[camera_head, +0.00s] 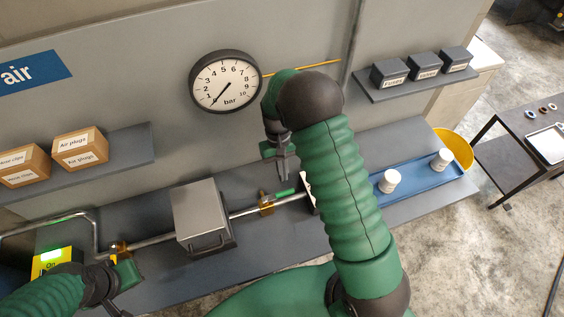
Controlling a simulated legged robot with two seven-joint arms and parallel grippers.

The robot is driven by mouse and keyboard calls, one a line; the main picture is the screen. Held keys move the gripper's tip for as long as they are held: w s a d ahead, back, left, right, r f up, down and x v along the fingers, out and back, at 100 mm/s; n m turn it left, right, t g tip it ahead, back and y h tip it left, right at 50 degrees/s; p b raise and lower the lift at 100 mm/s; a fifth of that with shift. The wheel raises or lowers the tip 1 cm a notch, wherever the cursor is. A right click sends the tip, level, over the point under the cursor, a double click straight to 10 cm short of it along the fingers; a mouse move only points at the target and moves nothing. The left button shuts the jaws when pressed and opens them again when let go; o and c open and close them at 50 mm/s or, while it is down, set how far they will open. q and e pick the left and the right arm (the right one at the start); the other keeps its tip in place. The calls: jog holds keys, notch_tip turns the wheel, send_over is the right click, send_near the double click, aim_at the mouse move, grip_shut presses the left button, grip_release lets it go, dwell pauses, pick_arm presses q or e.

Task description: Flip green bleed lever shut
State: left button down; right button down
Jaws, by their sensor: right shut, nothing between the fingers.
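The green bleed lever (284,192) sits by a brass fitting (265,204) on the metal pipe, right of a grey box. It appears to lie roughly along the pipe. My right gripper (283,173) points down just above the lever, shut and empty. I cannot tell whether its fingertips touch the lever. My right arm hides the pipe's right end and part of the bench. My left gripper (112,297) is low at the left, near another brass fitting (121,250). Its fingers are not clear.
The grey box (201,213) stands on the pipe's line. A blue tray (419,181) with white cylinders lies right of my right arm. Shelves hold brown boxes (80,147) and dark boxes (423,65).

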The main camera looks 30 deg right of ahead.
aim_at(279, 195)
pick_arm(q)
jog(key=shift+r+p, duration=0.3)
jog(key=shift+r, duration=0.15)
pick_arm(e)
jog(key=x, duration=0.3)
jog(key=shift+s+f, duration=0.1)
jog(key=shift+f, duration=0.3)
